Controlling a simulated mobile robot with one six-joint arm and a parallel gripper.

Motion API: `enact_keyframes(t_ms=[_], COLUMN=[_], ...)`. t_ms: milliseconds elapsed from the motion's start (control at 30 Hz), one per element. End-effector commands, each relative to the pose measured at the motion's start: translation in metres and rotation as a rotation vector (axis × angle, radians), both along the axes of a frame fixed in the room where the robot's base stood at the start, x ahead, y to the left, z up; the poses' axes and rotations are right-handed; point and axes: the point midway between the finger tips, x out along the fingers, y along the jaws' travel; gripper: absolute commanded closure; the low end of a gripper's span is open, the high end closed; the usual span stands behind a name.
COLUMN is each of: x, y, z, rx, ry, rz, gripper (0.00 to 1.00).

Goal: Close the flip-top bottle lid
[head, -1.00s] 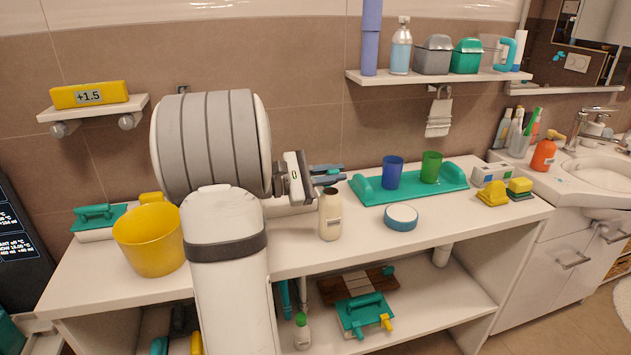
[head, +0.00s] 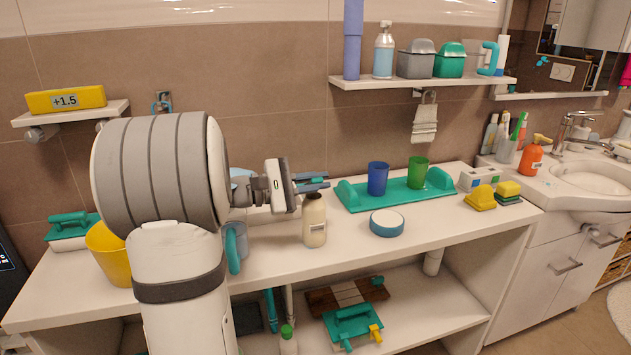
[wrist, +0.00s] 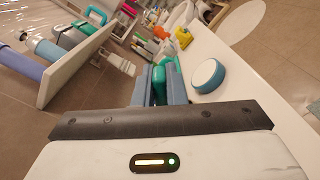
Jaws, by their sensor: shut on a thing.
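The cream bottle (head: 314,225) with a pale label and a dark top stands upright on the white counter in the head view. Its lid is too small and dark there to make out as open or shut. My gripper (head: 318,181) is just above and behind the bottle's top, reaching to the right; I cannot tell if it touches the bottle. Its fingers (wrist: 160,88) look a little apart in the wrist view, with teal showing between them. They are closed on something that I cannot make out. The bottle cannot be made out in the wrist view.
A teal tray (head: 400,198) with a blue cup (head: 378,179) and a green cup (head: 418,172) lies to the right. A round blue-rimmed dish (head: 387,223) sits right of the bottle. A yellow bucket (head: 106,252) and blue mug (head: 237,248) stand left. A shelf (head: 420,83) hangs above.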

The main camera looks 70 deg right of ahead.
Motion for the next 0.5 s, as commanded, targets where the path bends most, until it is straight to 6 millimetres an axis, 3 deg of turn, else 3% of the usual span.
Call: enact_keyframes(t_ms=[33, 67, 300, 500], x=[-0.0006, -0.0007, -0.001, -0.0008], y=[-0.0001, -0.0002, -0.0003, -0.0002], z=[-0.0006, -0.0006, -0.0004, -0.0003], rx=[0.001, 0.001, 0.001, 0.001], ry=[0.0, 0.0, 0.0, 0.0], rz=[-0.001, -0.001, -0.002, -0.001], gripper=[1.0, 0.87, 0.67, 0.66])
